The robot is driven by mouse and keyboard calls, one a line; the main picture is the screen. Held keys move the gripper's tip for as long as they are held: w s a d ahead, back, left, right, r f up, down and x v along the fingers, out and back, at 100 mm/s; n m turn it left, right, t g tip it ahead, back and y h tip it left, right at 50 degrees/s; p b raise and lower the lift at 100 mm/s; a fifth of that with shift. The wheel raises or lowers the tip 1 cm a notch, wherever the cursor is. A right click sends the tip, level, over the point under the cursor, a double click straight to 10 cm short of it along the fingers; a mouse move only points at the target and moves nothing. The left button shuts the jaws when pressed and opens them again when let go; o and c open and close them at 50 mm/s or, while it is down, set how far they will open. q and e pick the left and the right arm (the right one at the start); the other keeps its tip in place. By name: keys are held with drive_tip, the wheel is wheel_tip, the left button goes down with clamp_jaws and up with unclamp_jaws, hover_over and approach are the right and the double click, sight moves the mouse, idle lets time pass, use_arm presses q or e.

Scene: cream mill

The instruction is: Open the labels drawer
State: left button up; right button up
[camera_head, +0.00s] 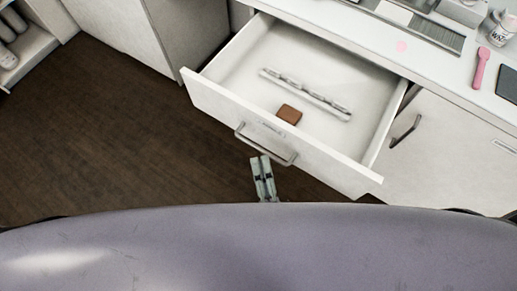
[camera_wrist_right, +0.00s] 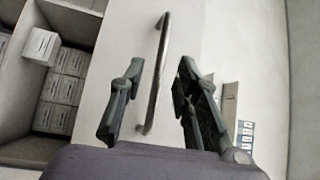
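A white drawer (camera_head: 312,158) stands pulled well out of the white cabinet in the head view. My left gripper is not in view.
The drawer holds a brown block (camera_head: 289,114) and a long pale strip (camera_head: 305,93). A pink tool (camera_head: 481,68) and a dark flat object (camera_head: 508,83) lie on the counter. Another handle (camera_head: 405,131) is right of the drawer. Dark floor (camera_head: 100,140) is clear at left. Several white boxes (camera_wrist_right: 62,88) show in the wrist view.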

drive_tip(key=v, duration=0.6)
drive_tip(key=shift+s, duration=0.2)
drive_tip(key=shift+f, duration=0.1)
drive_tip(key=s+d+f+n+g, duration=0.15)
drive_tip(key=f+n+g, duration=0.3)
drive_tip(key=f, duration=0.75)
drive_tip(key=d+f+n+g, duration=0.35)
drive_tip(key=f+n, duration=0.25)
drive_tip(key=f, duration=0.6)
drive_tip(key=s+d+f+n+g+h, duration=0.4)
drive_tip(key=s+d+f+n+g, duration=0.2)
drive_tip(key=s+d+f+g, duration=0.4)
drive_tip(key=s+d+f, duration=0.4)
drive_tip(key=d+f, duration=0.2)
drive_tip(key=f, duration=0.1)
drive_tip(key=shift+s, duration=0.3)
